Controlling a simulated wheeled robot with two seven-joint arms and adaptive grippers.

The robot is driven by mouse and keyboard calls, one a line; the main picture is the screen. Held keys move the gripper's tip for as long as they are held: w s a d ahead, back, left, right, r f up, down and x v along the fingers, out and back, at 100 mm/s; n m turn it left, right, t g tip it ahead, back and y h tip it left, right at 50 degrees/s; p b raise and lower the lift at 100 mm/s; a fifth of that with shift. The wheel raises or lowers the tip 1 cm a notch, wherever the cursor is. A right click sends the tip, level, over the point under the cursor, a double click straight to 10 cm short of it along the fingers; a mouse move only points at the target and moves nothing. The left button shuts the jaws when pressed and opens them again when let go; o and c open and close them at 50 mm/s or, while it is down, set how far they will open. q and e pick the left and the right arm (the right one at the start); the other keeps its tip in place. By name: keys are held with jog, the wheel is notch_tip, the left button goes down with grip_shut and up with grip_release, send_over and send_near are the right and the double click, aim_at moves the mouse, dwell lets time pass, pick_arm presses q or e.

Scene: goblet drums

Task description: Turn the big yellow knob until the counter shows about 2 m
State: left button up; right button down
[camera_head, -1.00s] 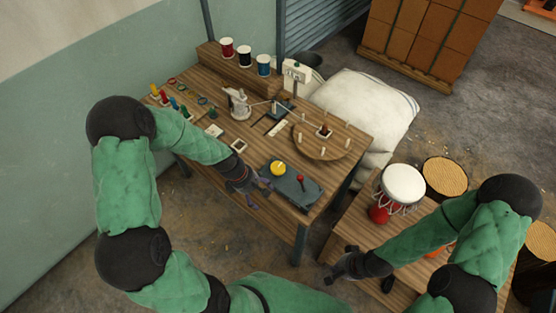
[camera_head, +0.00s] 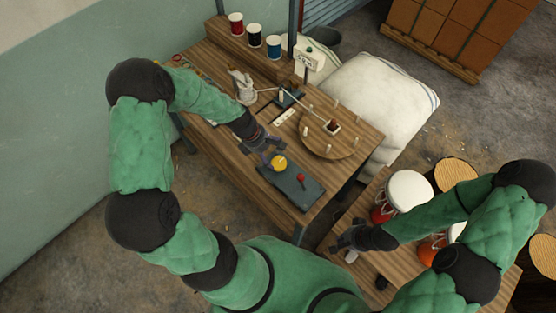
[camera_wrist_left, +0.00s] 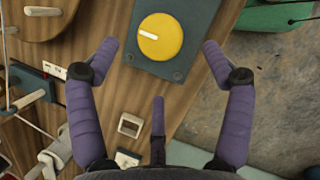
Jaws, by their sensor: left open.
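The big yellow knob (camera_head: 279,162) sits on a dark grey plate (camera_head: 300,188) near the workbench's front edge. In the left wrist view the knob (camera_wrist_left: 160,36) shows a white mark pointing left. My left gripper (camera_head: 270,148) is open and empty. Its purple fingers (camera_wrist_left: 158,48) stand to either side of the knob, apart from it.
A small red knob (camera_head: 300,177) shares the plate. A round wooden disc with pegs (camera_head: 330,140) and a crank device (camera_head: 243,85) stand behind it. Spools (camera_head: 273,47) line the back shelf. White-topped drums (camera_head: 408,190) stand at right, near my right arm.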

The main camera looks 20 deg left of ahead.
aim_at(279, 162)
pick_arm(q)
jog(key=b+x, duration=0.1)
jog(key=x, duration=0.5)
jog(key=shift+w+d+f, duration=0.1)
jog(key=shift+f, duration=0.25)
jog(key=c, duration=1.1)
